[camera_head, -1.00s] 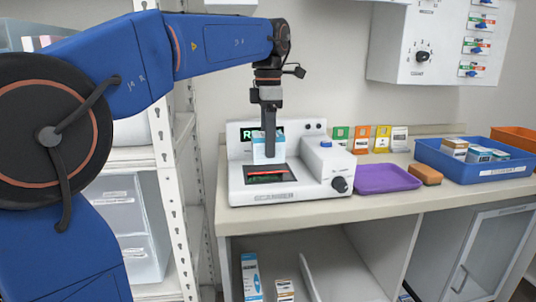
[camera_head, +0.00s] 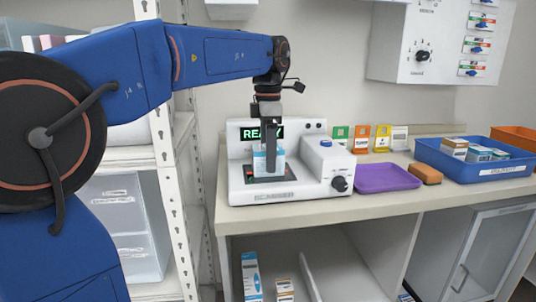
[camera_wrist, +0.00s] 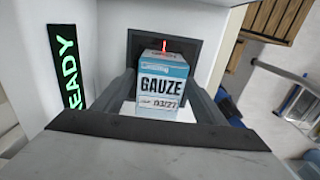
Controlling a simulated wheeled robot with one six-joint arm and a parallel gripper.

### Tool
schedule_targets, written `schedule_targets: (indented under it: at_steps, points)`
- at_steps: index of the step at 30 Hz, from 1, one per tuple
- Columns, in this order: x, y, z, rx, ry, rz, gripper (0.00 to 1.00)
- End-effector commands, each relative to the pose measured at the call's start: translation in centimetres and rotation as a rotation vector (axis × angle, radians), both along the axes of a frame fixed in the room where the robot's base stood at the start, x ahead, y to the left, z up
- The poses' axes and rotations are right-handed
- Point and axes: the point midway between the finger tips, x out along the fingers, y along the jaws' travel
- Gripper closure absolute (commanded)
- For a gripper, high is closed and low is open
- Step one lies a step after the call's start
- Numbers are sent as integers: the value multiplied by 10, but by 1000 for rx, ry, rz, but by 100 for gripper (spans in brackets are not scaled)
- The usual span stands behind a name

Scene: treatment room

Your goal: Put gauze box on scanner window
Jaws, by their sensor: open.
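The gauze box (camera_head: 260,163), white and light blue, sits low on the dark scanner window (camera_head: 290,173) in the head view. In the wrist view the gauze box (camera_wrist: 163,84) shows its "GAUZE" label, with the dark window (camera_wrist: 190,50) and a red line behind it. The white scanner (camera_head: 300,192) has a display (camera_head: 262,133) reading "READY". My gripper (camera_head: 271,168) is open, its fingers on either side of the box. Whether the box's base fully touches the window is hard to tell.
A purple tray (camera_head: 388,178) and an orange-brown block (camera_head: 426,174) lie right of the scanner. A blue bin (camera_head: 478,172) with several boxes stands farther right. Several coloured cards stand at the wall. White shelving (camera_head: 170,160) is at left.

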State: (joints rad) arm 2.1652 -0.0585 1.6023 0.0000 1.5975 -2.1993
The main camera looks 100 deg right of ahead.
Motion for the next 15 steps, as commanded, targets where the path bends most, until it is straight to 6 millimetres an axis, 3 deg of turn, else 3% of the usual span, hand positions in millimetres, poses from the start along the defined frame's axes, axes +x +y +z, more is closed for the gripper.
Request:
schedule_targets:
  at_steps: [7,15]
  points:
    - [0,0,12,-1,1,0,35]
    - [0,-1,61,-2,1,0,35]
